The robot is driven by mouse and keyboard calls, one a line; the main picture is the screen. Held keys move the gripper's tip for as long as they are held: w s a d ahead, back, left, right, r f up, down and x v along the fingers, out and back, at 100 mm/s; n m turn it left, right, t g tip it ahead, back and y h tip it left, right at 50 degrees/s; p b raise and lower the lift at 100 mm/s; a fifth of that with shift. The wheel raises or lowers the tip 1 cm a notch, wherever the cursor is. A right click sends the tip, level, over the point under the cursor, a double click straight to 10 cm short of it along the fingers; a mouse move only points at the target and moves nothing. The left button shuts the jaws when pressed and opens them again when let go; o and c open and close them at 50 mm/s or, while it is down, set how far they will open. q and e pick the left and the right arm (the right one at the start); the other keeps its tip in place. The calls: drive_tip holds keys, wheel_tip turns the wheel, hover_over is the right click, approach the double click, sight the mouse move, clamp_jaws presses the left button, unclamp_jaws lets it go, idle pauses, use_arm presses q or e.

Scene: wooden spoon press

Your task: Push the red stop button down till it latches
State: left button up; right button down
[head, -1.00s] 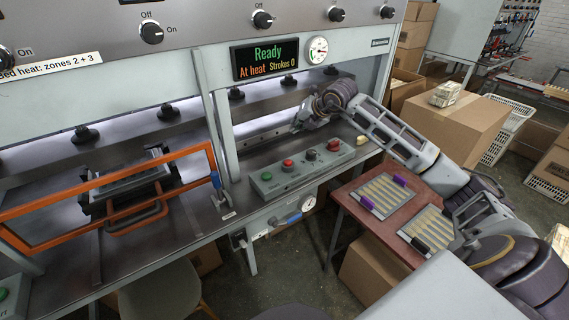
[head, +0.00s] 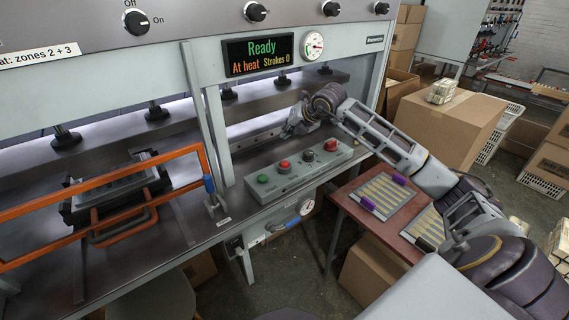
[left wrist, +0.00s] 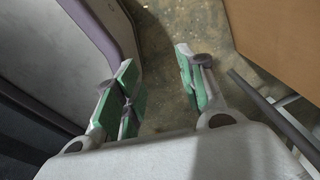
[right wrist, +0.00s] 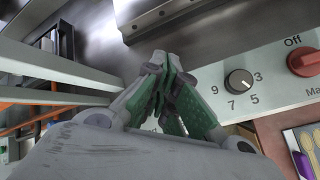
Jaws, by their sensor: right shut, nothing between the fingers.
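The red stop button (head: 284,166) is a round red cap on the grey control box (head: 318,172). It sits between a green button (head: 263,179) and a black knob (head: 308,157). My right gripper (head: 289,132) is shut and empty, above and behind the button in the head view, apart from it. In the right wrist view the shut fingers (right wrist: 165,65) hide the red button; the black knob (right wrist: 238,81) shows to their right. My left gripper (left wrist: 155,62) is open and empty over the floor, out of the head view.
A red rotary switch (head: 331,146) stands at the box's right end. The press display (head: 258,56) reads Ready, Strokes 0. An orange-handled frame (head: 110,205) lies left on the press table. A red-brown side table (head: 352,200) with sample trays stands right of the box.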

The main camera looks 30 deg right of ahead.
drive_tip(key=b, duration=0.2)
hover_over(285, 165)
drive_tip(key=w+d, duration=0.1)
drive_tip(key=d, duration=0.1)
drive_tip(key=f, duration=0.4)
drive_tip(key=shift+w+a+f, duration=0.15)
drive_tip(key=shift+w+f, duration=0.05)
drive_tip(key=shift+f, duration=0.05)
drive_tip(key=shift+f+b, duration=0.3)
drive_tip(key=shift+f, duration=0.7)
drive_tip(key=shift+f+b, duration=0.35)
drive_tip(key=shift+b, duration=0.15)
drive_tip(key=shift+f+b, duration=0.3)
drive_tip(key=shift+f, duration=0.25)
use_arm(q)
drive_tip(key=w+d+f+t, duration=0.1)
drive_tip(key=w+d+f, duration=0.1)
drive_tip(key=w, duration=0.5)
drive_tip(key=shift+w+b, duration=0.35)
drive_tip(key=shift+b, duration=0.05)
use_arm(e)
drive_tip(key=shift+f, duration=0.3)
